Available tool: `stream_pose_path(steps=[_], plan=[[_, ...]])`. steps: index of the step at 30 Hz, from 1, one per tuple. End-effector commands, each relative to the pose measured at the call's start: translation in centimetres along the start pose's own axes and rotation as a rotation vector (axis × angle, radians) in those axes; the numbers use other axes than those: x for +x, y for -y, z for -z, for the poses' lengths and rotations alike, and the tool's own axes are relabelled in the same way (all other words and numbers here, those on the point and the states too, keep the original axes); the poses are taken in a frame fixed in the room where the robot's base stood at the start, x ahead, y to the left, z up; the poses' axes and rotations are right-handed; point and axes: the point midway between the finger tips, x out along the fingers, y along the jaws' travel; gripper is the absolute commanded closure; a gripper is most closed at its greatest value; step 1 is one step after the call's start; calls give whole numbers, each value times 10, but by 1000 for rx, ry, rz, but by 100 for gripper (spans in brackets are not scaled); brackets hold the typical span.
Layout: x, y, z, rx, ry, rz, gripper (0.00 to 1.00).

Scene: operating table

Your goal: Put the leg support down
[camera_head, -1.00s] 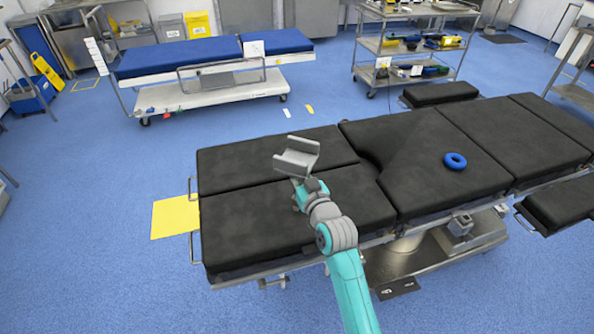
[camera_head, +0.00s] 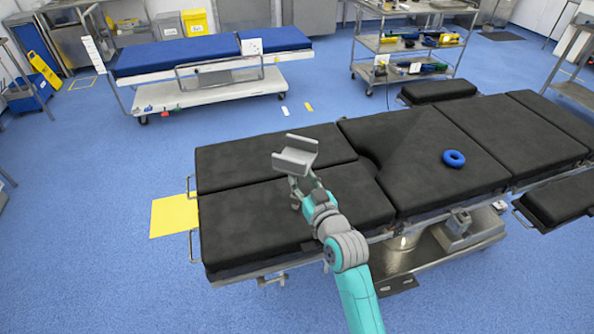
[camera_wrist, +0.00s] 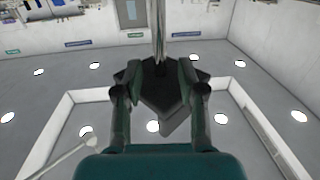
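The leg support (camera_head: 296,160), a grey trough-shaped piece, is held up above the left part of the black operating table (camera_head: 250,222). My gripper (camera_head: 300,184) is just below it, at the end of my teal and grey arm. In the wrist view, my gripper's two fingers (camera_wrist: 160,92) close on both sides of a dark block with a shiny metal rod, part of the leg support (camera_wrist: 158,35). The grip itself is partly hidden in the head view.
A blue ring (camera_head: 453,158) lies on the table's right part. A yellow floor patch (camera_head: 173,215) is beside the table's left end. A blue-topped trolley (camera_head: 205,52) and a loaded shelf cart (camera_head: 412,45) stand behind. Blue floor lies open between them.

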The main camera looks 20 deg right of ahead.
Motion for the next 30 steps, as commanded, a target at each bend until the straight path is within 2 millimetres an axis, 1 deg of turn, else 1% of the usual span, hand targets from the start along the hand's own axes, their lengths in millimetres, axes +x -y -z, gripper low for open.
stream_pose_path(steps=[1, 3, 6, 10, 15, 25, 28, 30], plan=[[-11, 0, -1, 1, 1, -1, 60], [-24, 0, -1, 0, 2, -1, 60], [-42, 0, -1, 0, 2, -1, 60], [-59, 0, -1, 0, 3, -1, 60], [-71, 0, 0, 0, 2, -1, 60], [-74, 0, -1, 0, 2, -1, 60], [-82, 1, -9, 3, 9, -6, 60], [-96, 2, -20, 7, 21, -13, 60]])
